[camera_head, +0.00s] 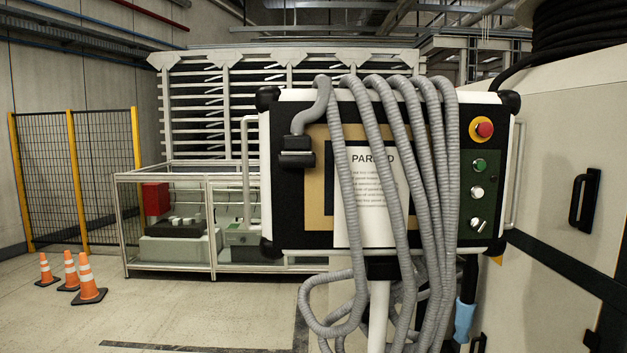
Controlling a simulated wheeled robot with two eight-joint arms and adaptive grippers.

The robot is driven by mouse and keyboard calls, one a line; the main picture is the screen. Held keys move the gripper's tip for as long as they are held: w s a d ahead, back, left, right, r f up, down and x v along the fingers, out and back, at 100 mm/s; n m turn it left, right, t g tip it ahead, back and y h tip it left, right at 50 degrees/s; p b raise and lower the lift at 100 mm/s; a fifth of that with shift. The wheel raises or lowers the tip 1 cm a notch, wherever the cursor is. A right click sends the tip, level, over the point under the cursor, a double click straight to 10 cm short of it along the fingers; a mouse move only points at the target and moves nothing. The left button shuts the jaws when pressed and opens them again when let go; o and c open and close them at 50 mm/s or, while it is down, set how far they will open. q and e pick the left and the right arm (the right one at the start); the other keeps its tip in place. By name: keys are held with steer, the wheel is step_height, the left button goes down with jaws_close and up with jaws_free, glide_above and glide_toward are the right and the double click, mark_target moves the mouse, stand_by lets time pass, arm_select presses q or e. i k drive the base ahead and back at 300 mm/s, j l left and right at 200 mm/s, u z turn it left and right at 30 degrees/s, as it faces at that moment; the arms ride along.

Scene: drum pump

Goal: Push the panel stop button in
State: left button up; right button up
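The control panel (290,215) stands upright at centre right, a dark face with a white frame and black corner caps. The stop button (485,129) is a red mushroom head on a yellow ring near the panel's upper right corner, with nothing in front of it. I cannot tell from this angle whether it is pressed in. Below it in a column are a green button (480,165), a white button (477,191) and a small selector switch (476,223). Neither of my grippers can be made out in this view.
A grey corrugated hose (437,180) hangs in several loops over the panel, left of the buttons, partly covering a paper notice (352,215). A pale cabinet (550,150) with a black handle (585,197) stands close on the right. Traffic cones (88,280) stand at far left.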

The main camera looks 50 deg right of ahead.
mark_target(485, 129)
steer(key=i+z, duration=0.25)
steer(key=z, duration=0.15)
steer(key=i+j+z, duration=0.15)
steer(key=z, duration=0.25)
steer(key=i+j+z, duration=0.25)
steer(key=z, duration=0.2)
steer(key=i+j+z, duration=0.25)
steer(key=z, duration=0.15)
steer(key=i+j+z, duration=0.15)
steer(key=j+z, duration=0.25)
steer(key=z, duration=1.35)
steer(key=i+l, duration=0.25)
steer(key=l, duration=0.25)
steer(key=u, duration=0.05)
